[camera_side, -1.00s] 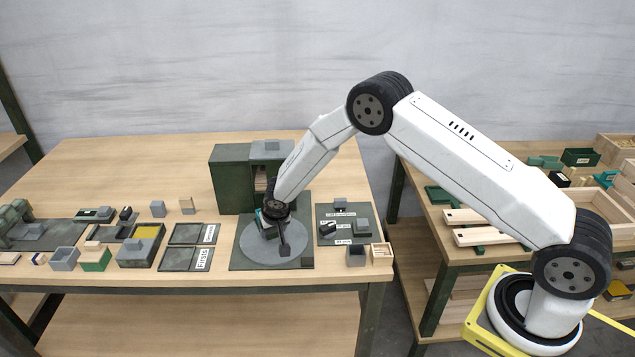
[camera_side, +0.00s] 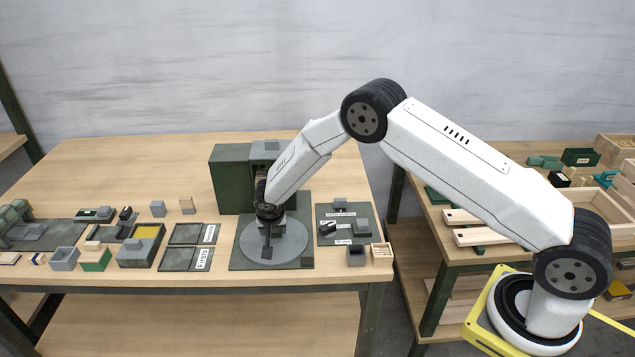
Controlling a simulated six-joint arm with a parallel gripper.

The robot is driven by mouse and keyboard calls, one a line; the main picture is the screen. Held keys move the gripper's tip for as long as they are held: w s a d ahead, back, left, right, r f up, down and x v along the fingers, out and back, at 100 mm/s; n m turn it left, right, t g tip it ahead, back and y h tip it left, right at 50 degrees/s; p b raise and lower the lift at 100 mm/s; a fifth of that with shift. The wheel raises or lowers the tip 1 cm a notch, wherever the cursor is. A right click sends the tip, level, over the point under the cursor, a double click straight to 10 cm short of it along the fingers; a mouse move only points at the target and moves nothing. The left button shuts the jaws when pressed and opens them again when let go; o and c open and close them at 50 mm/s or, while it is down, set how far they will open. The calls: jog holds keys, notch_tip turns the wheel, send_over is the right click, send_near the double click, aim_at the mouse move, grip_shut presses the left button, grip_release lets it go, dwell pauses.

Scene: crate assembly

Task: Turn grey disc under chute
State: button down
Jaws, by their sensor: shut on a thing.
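The grey disc (camera_side: 289,248) lies flat on a dark green square base plate (camera_side: 240,262) near the table's front edge. The dark green chute housing (camera_side: 230,180) stands behind it, with an opening partly hidden by my arm. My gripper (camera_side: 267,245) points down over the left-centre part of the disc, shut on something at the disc. What it grips is too small and too covered to make out, perhaps a part of the disc. A small grey piece shows just behind the gripper.
A dark green board (camera_side: 342,224) with labels and grey blocks lies right of the disc. A small dark box (camera_side: 356,255) and a wooden box (camera_side: 381,254) stand in front of it. Two dark labelled trays (camera_side: 187,258) lie to the left. The table's back left is clear.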

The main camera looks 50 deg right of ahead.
aim_at(275, 247)
grip_release()
jog(key=shift+r, duration=0.15)
jog(key=v, duration=0.7)
jog(key=shift+r, duration=0.25)
dwell(0.3)
jog(key=shift+s+r, duration=0.1)
jog(key=shift+s, duration=0.05)
jog(key=s+d+r+n+y, duration=0.1)
jog(key=s+r+n, duration=0.1)
jog(key=s, duration=0.7)
jog(key=s+d+r+n+y, duration=0.1)
jog(key=s+r+n, duration=0.2)
jog(key=s, duration=0.6)
jog(key=s+d+r+n+g+y, duration=0.1)
jog(key=s+r+n, duration=0.2)
jog(key=s, duration=0.6)
notch_tip(275, 247, up, 3)
jog(key=shift+d+f, duration=0.1)
jog(key=shift+d, duration=0.3)
